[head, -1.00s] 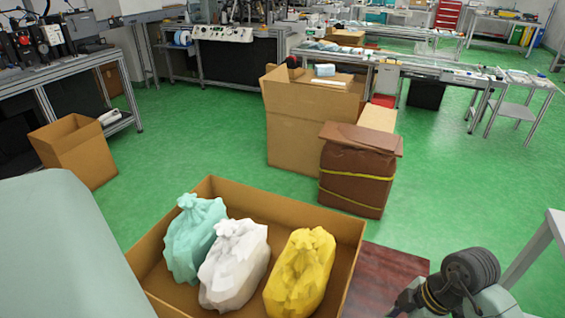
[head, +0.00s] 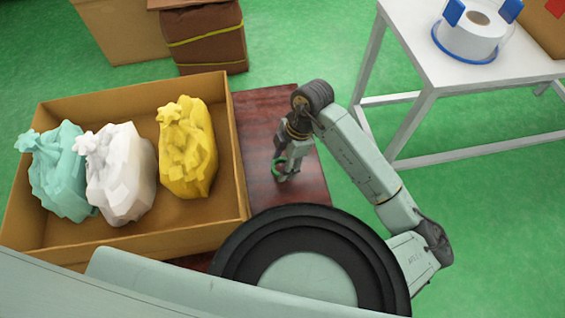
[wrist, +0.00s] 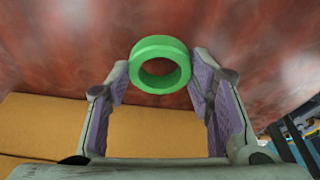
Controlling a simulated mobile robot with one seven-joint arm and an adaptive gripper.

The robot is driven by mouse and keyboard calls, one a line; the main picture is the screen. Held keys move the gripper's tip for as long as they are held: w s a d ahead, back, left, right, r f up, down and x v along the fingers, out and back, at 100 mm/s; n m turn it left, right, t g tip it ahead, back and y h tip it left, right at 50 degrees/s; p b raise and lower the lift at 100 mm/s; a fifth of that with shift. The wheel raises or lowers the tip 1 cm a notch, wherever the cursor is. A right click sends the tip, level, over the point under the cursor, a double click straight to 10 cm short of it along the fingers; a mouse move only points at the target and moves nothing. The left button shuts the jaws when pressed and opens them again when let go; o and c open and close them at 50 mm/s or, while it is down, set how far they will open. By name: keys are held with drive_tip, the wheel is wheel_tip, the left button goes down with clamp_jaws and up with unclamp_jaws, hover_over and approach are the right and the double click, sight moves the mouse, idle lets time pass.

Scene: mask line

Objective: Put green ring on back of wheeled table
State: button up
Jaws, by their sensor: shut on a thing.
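The green ring (head: 276,166) is held in my gripper (head: 283,171), low over a dark red wooden surface (head: 258,122). In the wrist view the ring (wrist: 160,46) sits between the two purple-padded fingertips, which are shut on it, with its hole facing the camera. In the head view it is small and partly hidden by the fingers. A white table (head: 445,65) with metal legs stands at the right. Its lower legs show partly; I cannot see wheels on it.
A cardboard box (head: 238,150) with teal, white and yellow bags stands left of my gripper. A white roll (head: 472,42) with blue parts stands on the white table. A brown carton (head: 208,35) is behind. Green floor (head: 490,195) is open at the right.

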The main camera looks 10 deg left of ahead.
drive_tip(key=shift+f, duration=0.75)
drive_tip(key=o, duration=1.1)
drive_tip(key=shift+f, duration=0.1)
